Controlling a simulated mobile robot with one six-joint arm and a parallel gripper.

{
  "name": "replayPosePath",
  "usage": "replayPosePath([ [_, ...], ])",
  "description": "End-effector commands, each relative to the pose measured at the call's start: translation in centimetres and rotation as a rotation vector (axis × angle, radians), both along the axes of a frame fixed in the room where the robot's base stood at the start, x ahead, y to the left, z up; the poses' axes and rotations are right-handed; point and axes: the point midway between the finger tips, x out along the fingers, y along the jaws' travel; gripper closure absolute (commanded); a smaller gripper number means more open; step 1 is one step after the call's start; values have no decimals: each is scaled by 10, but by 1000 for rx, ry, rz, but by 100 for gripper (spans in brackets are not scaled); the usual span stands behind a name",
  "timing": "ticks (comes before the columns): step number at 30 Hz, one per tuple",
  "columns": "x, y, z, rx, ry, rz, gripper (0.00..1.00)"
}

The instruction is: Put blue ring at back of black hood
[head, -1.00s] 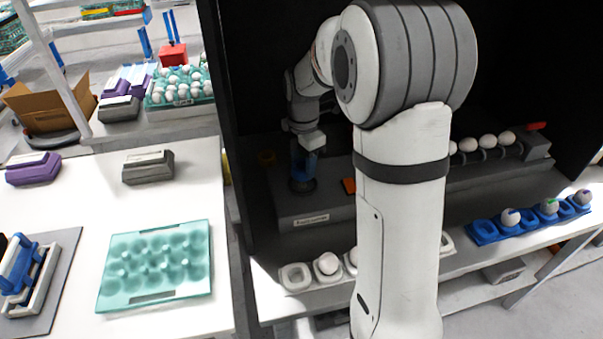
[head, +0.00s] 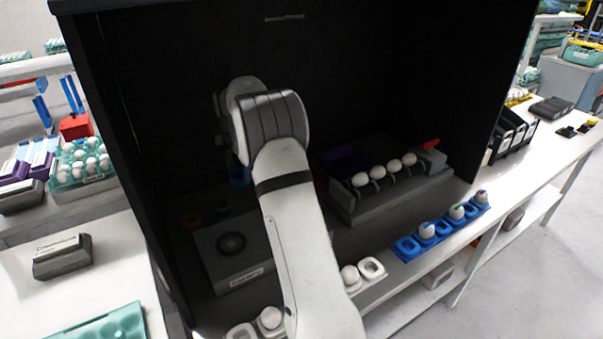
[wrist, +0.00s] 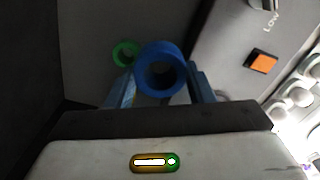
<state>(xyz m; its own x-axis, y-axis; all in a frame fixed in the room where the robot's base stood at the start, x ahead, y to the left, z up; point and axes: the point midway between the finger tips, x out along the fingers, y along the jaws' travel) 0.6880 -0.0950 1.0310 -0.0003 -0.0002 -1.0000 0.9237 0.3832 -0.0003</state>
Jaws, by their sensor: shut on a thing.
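The blue ring (wrist: 141,68) is between the two blue fingers of my gripper (wrist: 161,82) in the wrist view. My gripper is shut on it and holds it up inside the black hood (head: 340,75). In the head view my gripper (head: 239,172) is deep in the hood, behind the grey candling box, and my arm mostly covers it. I cannot make out the blue ring apart from the blue fingers there. A green ring (wrist: 115,55) is just left of the blue ring in the wrist view.
The green ring (head: 223,210) and a yellow-orange ring (head: 192,220) sit behind the grey box (head: 215,270), which carries a black ring (head: 231,243). A grey egg roller (head: 345,205) with white eggs stands to the right. A blue egg holder (head: 408,248) lies in front.

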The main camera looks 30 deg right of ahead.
Motion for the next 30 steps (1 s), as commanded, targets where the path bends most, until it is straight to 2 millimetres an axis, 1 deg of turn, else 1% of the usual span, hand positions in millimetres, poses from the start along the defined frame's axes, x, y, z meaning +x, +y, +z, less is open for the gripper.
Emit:
replayPosePath([
  [1, 12, -13, -5, 1, 4, -4, 74],
  [3, 25, -27, -13, 1, 4, -3, 74],
  [6, 38, -43, -23, 1, 1, -3, 74],
  [10, 48, -57, -32, 0, 1, -1, 74],
  [14, 51, -62, -44, 0, 2, -1, 74],
  [21, 51, -63, -87, 1, 3, -1, 74],
  [28, 51, -63, -106, 0, 2, -1, 74],
  [30, 51, -63, -115, 1, 3, -1, 74],
])
